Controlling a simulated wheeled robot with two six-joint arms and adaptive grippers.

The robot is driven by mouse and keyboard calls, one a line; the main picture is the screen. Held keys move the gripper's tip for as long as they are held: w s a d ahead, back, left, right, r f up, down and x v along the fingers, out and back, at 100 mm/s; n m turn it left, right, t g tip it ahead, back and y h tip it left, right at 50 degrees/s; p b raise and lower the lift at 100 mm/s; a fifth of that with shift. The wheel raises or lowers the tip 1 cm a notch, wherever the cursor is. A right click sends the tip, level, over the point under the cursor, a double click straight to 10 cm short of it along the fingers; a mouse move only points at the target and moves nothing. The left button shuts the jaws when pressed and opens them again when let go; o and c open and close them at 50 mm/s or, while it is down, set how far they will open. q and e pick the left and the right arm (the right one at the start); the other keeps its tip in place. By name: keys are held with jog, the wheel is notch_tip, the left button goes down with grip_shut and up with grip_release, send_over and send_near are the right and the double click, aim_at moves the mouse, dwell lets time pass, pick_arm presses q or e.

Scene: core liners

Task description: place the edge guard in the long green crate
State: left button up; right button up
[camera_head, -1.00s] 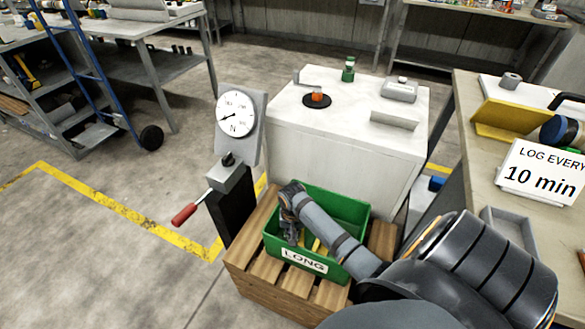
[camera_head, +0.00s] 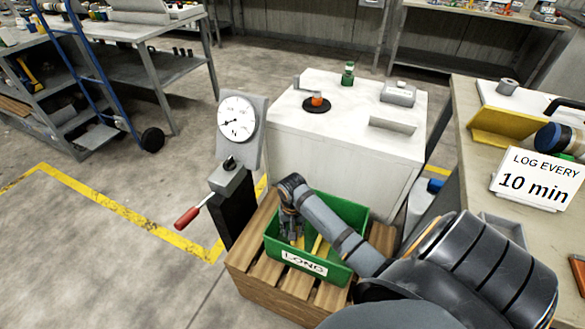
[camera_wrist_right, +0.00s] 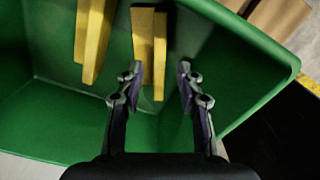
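The long green crate (camera_head: 349,212), labelled LONG, stands on a wooden pallet. It also fills much of the right wrist view (camera_wrist_right: 60,125). Two yellow edge guards lie in it: one (camera_wrist_right: 148,45) reaches between and beyond my right fingertips, the other (camera_wrist_right: 93,40) lies to its left. In the head view, yellow shows beside my gripper (camera_head: 319,246). My right gripper (camera_head: 291,226) points down into the crate. Its fingers (camera_wrist_right: 157,80) are apart, with visible gaps on both sides of the nearer guard. My left gripper is not in view.
The wooden pallet (camera_head: 246,262) carries the crate. A white cabinet (camera_head: 340,150) stands behind, with a dial gauge (camera_head: 238,119) and a red-handled lever (camera_head: 188,217) to the left. A bench (camera_head: 470,185) at right holds a yellow angled piece (camera_head: 503,122) and a sign (camera_head: 537,180).

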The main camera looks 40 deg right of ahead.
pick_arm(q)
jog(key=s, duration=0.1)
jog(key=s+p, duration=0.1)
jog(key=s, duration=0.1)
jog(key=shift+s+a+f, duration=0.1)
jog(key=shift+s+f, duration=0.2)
pick_arm(e)
notch_tip(320, 180, up, 7)
jog(key=shift+f, duration=0.15)
